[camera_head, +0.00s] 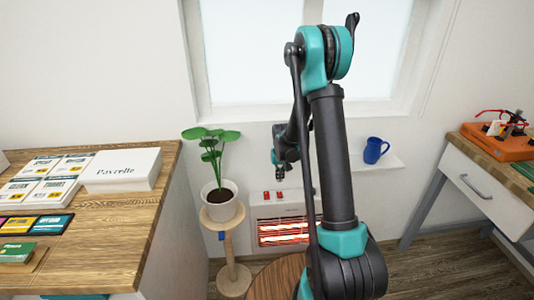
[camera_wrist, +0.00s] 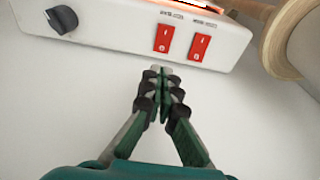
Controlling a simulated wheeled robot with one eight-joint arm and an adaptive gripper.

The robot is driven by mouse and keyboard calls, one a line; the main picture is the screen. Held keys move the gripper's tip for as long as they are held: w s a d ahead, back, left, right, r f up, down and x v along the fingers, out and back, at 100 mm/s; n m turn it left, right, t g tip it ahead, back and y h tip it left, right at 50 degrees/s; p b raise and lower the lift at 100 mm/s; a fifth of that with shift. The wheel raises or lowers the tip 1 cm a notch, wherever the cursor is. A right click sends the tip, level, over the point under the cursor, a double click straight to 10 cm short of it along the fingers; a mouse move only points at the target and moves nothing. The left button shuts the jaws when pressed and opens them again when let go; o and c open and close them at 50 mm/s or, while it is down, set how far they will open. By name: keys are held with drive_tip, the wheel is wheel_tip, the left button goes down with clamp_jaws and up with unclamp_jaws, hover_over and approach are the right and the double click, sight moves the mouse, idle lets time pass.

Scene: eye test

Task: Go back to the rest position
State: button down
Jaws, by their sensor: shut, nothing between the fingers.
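My gripper (camera_wrist: 161,78) is shut and empty in the wrist view. Its fingertips point at the white heater (camera_wrist: 110,22), just below its two red switches (camera_wrist: 180,41); I cannot tell whether they touch it. In the head view my gripper (camera_head: 280,175) hangs at the end of my arm, in front of the wall and above the heater (camera_head: 281,209). The heater has glowing orange bars behind a grille. My arm hides part of the heater's right side.
A potted plant (camera_head: 219,197) on a wooden stand (camera_head: 231,250) is left of the heater. A blue mug (camera_head: 375,150) sits on a shelf (camera_head: 391,165). A wooden counter (camera_head: 110,233) with boxes is at left. A desk with an orange device (camera_head: 497,143) is at right.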

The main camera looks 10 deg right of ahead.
drive_tip(key=s+d+r+t, duration=0.1)
drive_tip(key=s+d+r, duration=0.2)
drive_tip(key=s+r, duration=1.05)
drive_tip(key=s+d+f+t, duration=0.1)
drive_tip(key=s, duration=1.5)
drive_tip(key=shift+s, duration=0.4)
